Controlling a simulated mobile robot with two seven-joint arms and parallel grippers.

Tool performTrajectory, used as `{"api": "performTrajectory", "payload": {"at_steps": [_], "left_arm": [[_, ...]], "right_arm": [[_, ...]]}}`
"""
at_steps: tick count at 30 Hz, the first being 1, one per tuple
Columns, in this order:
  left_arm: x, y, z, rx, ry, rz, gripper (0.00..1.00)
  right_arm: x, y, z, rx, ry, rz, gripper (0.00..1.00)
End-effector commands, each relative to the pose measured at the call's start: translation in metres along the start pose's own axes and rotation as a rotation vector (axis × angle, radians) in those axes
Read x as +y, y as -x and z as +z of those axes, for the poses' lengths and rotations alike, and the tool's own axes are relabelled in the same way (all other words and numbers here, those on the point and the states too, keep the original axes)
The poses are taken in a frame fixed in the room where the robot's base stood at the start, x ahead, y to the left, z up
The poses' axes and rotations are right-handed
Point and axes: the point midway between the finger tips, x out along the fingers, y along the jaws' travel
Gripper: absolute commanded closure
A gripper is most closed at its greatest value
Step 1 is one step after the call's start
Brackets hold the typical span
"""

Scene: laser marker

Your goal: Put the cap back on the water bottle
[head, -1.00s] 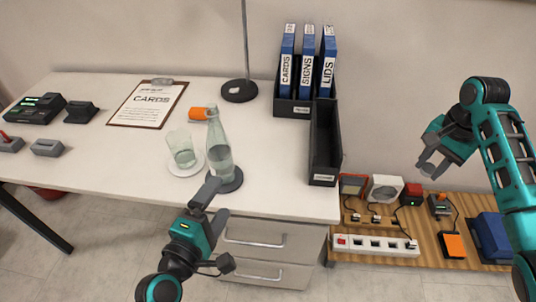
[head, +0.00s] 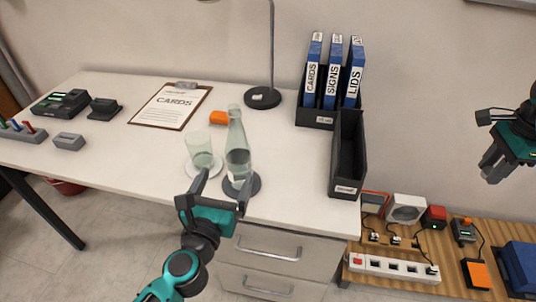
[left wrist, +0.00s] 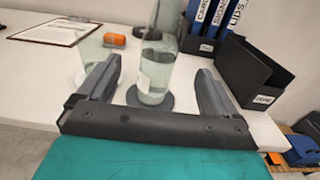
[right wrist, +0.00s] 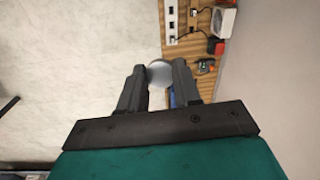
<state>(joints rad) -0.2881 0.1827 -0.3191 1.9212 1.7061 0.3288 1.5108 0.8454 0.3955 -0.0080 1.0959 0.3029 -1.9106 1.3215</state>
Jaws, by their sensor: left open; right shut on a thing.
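The clear water bottle (head: 238,150) stands upright on a dark round coaster (head: 254,189) near the table's front edge. My left gripper (head: 224,184) is open just in front of it. In the left wrist view the bottle (left wrist: 155,72) shows beyond and between the spread fingers, not clasped. My right gripper (head: 490,165) is out to the right, away from the table. In the right wrist view its fingers (right wrist: 159,75) are shut on a pale round disc (right wrist: 159,72), which looks like the cap. The cap cannot be made out in the head view.
A glass (head: 199,150) on a white coaster (head: 192,168) stands close left of the bottle. An orange object (head: 217,118) lies behind. A black bin (head: 347,165), folders (head: 332,75) and a lamp base (head: 262,98) stand behind and right.

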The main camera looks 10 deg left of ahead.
Motion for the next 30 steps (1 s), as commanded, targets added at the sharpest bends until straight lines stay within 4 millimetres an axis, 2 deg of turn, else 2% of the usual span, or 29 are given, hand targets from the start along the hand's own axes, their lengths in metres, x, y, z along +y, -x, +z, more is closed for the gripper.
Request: {"api": "performTrajectory", "payload": {"at_steps": [12, 16, 26, 30], "left_arm": [[-0.001, -0.059, 0.001, -0.002, -0.001, -0.001, 0.07], [-0.001, -0.065, 0.000, -0.001, -0.001, -0.001, 0.07], [-0.001, -0.067, 0.000, -0.001, -0.002, -0.001, 0.07], [-0.001, -0.082, -0.002, -0.004, -0.004, -0.001, 0.07]], "right_arm": [[0.000, 0.005, 0.000, 0.001, 0.002, 0.000, 0.95], [0.000, 0.005, 0.000, 0.001, 0.002, 0.000, 0.95], [0.000, 0.005, 0.000, 0.001, 0.002, 0.000, 0.95], [0.000, 0.002, 0.000, 0.001, 0.002, 0.000, 0.95]]}}
